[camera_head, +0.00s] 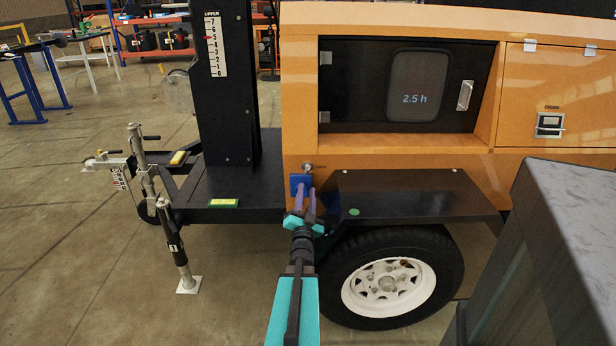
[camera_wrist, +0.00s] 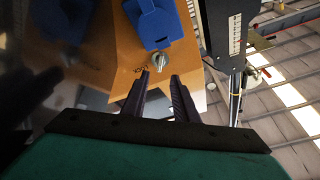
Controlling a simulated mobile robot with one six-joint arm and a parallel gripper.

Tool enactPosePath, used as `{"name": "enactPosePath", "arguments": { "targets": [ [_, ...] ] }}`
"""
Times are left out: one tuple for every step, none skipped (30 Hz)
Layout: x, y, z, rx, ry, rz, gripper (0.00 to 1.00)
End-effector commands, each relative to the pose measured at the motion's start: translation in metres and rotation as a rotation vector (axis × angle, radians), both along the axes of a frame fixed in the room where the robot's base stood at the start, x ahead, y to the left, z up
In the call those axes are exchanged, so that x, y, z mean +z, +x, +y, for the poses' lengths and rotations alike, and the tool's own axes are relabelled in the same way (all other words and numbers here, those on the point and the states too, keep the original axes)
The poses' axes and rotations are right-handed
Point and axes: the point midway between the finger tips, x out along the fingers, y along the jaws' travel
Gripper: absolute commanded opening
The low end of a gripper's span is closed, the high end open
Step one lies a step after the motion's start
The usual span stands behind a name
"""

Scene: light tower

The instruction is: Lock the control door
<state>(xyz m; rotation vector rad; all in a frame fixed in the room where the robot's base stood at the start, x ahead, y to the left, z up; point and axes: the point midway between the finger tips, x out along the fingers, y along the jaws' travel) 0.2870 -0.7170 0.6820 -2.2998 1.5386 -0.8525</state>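The black control door (camera_head: 355,85) sits in a recess of the orange trailer body and looks closed. Its window reads 2.5 h, and a silver handle (camera_head: 465,95) is at its right. A small silver knob or key lock (camera_head: 307,167) is on the orange panel below the door's left end. It also shows in the wrist view (camera_wrist: 158,60), just beyond my fingertips. My gripper (camera_head: 306,191) is below the lock, in front of the blue part. In the wrist view its fingers (camera_wrist: 160,76) are apart with nothing visible between them. Contact with the lock cannot be told.
A blue block-like part (camera_head: 299,181) is mounted beside the lock. The black fender (camera_head: 420,197) and wheel (camera_head: 390,285) are to the right. The black mast (camera_head: 230,90) stands left. A grey box-shaped thing (camera_head: 570,230) is at the right. Floor is open at left.

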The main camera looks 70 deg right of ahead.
Motion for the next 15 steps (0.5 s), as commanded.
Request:
{"name": "enactPosePath", "arguments": {
  "targets": [
    [0.002,0.002,-0.007,-0.001,-0.001,0.0,0.27],
    [0.003,0.003,-0.01,0.0,-0.001,0.0,0.27],
    [0.004,0.004,-0.014,0.0,-0.001,0.0,0.27],
    [0.005,0.005,-0.017,0.0,-0.001,0.0,0.27],
    [0.006,0.006,-0.02,0.0,-0.001,0.0,0.27],
    [0.008,0.007,-0.024,0.0,-0.001,0.0,0.27],
    [0.009,0.008,-0.027,0.0,-0.001,0.0,0.27],
    [0.01,0.009,-0.03,-0.001,-0.001,0.0,0.27],
    [0.011,0.01,-0.034,-0.001,-0.001,0.0,0.27],
    [0.013,0.011,-0.037,-0.001,-0.001,0.0,0.27],
    [0.014,0.012,-0.039,0.0,-0.001,0.0,0.27],
    [0.015,0.013,-0.043,0.0,-0.001,0.0,0.27],
    [0.016,0.014,-0.046,0.0,-0.001,0.0,0.27],
    [0.017,0.015,-0.049,0.0,-0.001,0.0,0.27],
    [0.018,0.016,-0.053,-0.001,-0.001,0.0,0.27]
  ]
}}
